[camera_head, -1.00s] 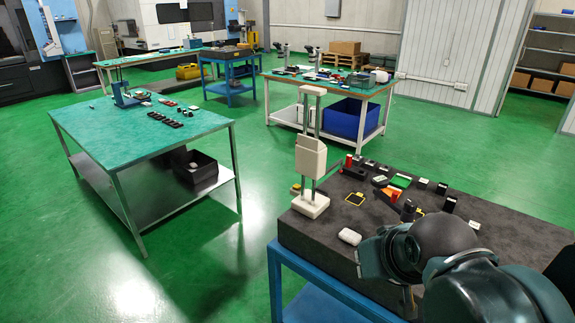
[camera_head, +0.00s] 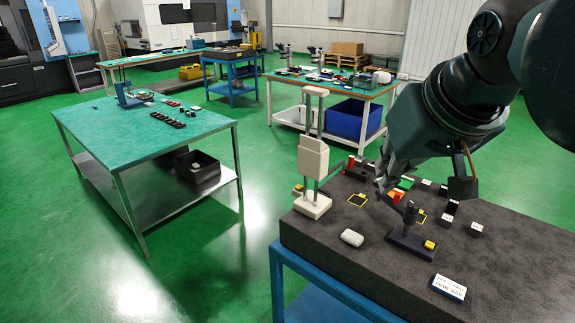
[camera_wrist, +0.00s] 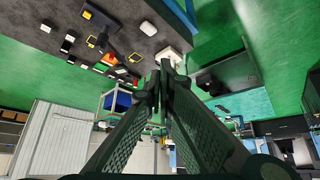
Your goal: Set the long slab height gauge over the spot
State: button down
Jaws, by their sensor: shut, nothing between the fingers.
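A dark height gauge (camera_head: 408,243) with a long flat base, a short post and a yellow block stands on the dark stone slab, upright. It also shows in the wrist view (camera_wrist: 103,27). A tall white two-column gauge (camera_head: 313,157) stands at the slab's left corner. I cannot tell for sure which one the task names. One yellow-outlined square (camera_head: 357,199) lies bare between them; a second outlined square (camera_wrist: 91,41) lies beside the dark gauge. My gripper (camera_head: 382,188) is shut and empty, above the slab behind the dark gauge, apart from both gauges.
The slab (camera_head: 340,262) sits on a blue stand. A white rounded block (camera_head: 352,238) and a labelled box (camera_head: 449,288) lie near its front. Several small black, white, red and green blocks crowd the back. The slab's front right is mostly clear.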

aim_at(323, 92)
jog(key=w+r+n+g+h+p, duration=0.1)
jog(key=w+r+n+h, duration=0.15)
jog(key=w, duration=0.75)
jog(key=w+r+n+g+h+p, duration=0.1)
jog(key=w+r+n+h+p, duration=0.15)
jog(key=w, duration=0.75)
jog(key=shift+w+a+r+n+t+h+p, duration=0.25)
jog(key=shift+w+a+h, duration=0.75)
jog(key=shift+w, duration=1.2)
jog(key=shift+w+a+r+n+t+h+p, duration=0.1)
jog(key=shift+w+a+t+h+p, duration=0.45)
jog(key=shift+w+a, duration=1.2)
jog(key=shift+w+a+r+n+t+h, duration=0.15)
jog(key=shift+w+a+h, duration=0.75)
jog(key=shift+w, duration=1.7)
jog(key=shift+w+a+r+h, duration=0.1)
jog(key=shift+w+a+h, duration=0.55)
jog(key=shift+w+a, duration=0.45)
jog(key=w+a+f+t+h+p, duration=0.1)
jog(key=w+a+h, duration=0.1)
jog(key=a, duration=0.6)
jog(key=w+a+f+t+h+p, duration=0.1)
jog(key=w+a+f+h, duration=0.15)
jog(key=a, duration=0.55)
notch_tip(323, 92, down, 25)
jog(key=shift+w, duration=0.15)
